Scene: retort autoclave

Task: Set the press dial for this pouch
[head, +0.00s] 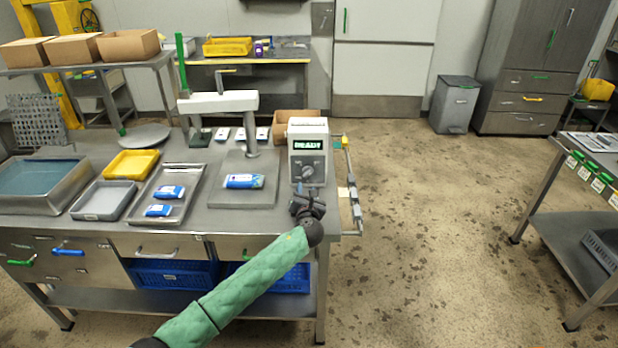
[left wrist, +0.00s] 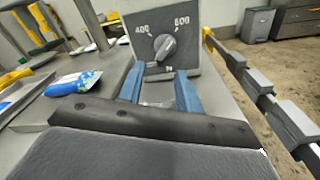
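The press control box (head: 308,146) is light grey, and its green display (head: 308,145) appears to read READY. Its round dial (head: 308,172) also shows in the left wrist view (left wrist: 165,47), with 400 marked at upper left and 600 at upper right; the knob's ridge leans to the upper right. A blue and white pouch (head: 243,181) lies on the press plate (head: 232,197), under the press's white arm (head: 218,102). My left gripper (head: 305,198) is just in front of and below the dial, its blue fingers (left wrist: 159,88) apart and nothing between them. My right gripper is out of view.
Two blue pouches (head: 168,192) lie in a metal tray (head: 195,188) at left. A yellow tray (head: 131,163), a grey tray (head: 104,200) and a water basin (head: 38,184) stand further left. A cardboard box (head: 284,121) is behind the control box.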

